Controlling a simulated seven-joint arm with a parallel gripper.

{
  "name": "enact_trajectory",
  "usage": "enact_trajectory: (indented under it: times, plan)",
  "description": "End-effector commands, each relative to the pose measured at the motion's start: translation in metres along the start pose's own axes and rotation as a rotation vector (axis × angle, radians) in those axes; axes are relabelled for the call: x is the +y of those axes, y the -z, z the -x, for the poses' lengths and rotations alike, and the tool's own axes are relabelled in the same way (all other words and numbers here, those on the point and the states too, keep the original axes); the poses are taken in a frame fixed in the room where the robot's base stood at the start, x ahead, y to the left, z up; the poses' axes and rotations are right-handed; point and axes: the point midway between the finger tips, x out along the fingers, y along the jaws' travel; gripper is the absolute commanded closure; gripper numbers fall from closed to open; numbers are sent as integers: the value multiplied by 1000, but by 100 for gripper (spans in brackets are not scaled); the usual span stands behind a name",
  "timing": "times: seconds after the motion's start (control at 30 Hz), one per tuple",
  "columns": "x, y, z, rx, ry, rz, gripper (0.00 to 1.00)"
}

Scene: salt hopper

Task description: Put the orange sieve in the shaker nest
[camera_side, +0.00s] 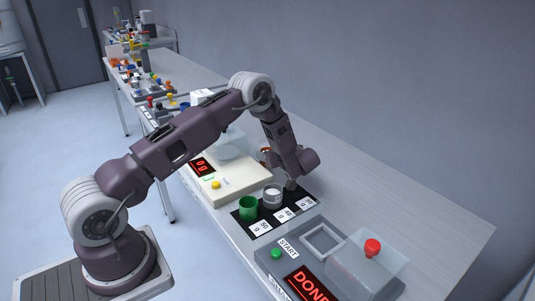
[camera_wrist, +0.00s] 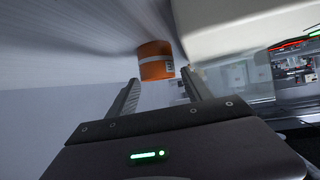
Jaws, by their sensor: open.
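The orange sieve (camera_wrist: 154,49), a short cylinder with a white band and a small label, shows beyond the fingertips in the wrist view. In the side view only a sliver of orange (camera_side: 265,153) shows behind my arm. My gripper (camera_wrist: 160,78) is open, with its fingers apart and nothing visibly held between them. In the side view my gripper (camera_side: 291,184) is low over the bench near the black mat. The shaker (camera_side: 268,258) has a pale square nest frame (camera_side: 322,241) on top, which looks empty.
A green cup (camera_side: 249,208) and a grey-white cup (camera_side: 272,196) stand on the black labelled mat (camera_side: 242,216). The cream balance (camera_side: 228,184) is behind them. A clear cover with a red knob (camera_side: 372,247) sits beside the nest. The bench by the wall is clear.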

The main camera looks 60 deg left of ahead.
Motion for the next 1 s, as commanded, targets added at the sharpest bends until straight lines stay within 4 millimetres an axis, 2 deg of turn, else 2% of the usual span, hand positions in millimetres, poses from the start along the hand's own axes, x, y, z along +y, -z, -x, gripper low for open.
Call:
enact_trajectory:
  times: [0.1, 0.23, 0.33, 0.5, 0.57, 0.63, 0.67, 0.73, 0.77, 0.8, 0.83, 0.87, 0.9, 0.93, 0.97, 1.0]
  plan:
    - [2, 0, 35, 1, -5, -2, 41]
    - [1, 0, 65, 1, -3, -1, 41]
    - [1, 0, 78, 0, -1, 0, 41]
    - [1, 1, 86, 0, -2, 1, 41]
    - [8, 7, 91, -13, -36, 14, 41]
    - [33, 28, 110, -59, -153, 47, 41]
    - [47, 40, 125, -89, -230, 61, 41]
    - [78, 77, 175, -173, -454, 78, 41]
    - [87, 93, 203, -210, -556, 72, 41]
    - [92, 112, 241, -259, -687, 48, 41]
    - [89, 124, 272, -293, -780, 21, 41]
    - [82, 134, 302, -326, -868, -18, 41]
    - [64, 144, 341, -367, -976, -85, 41]
    - [45, 148, 368, -393, -1047, -147, 41]
    - [21, 150, 393, -416, -1107, -216, 41]
    - [-17, 147, 419, -444, -1166, -320, 41]
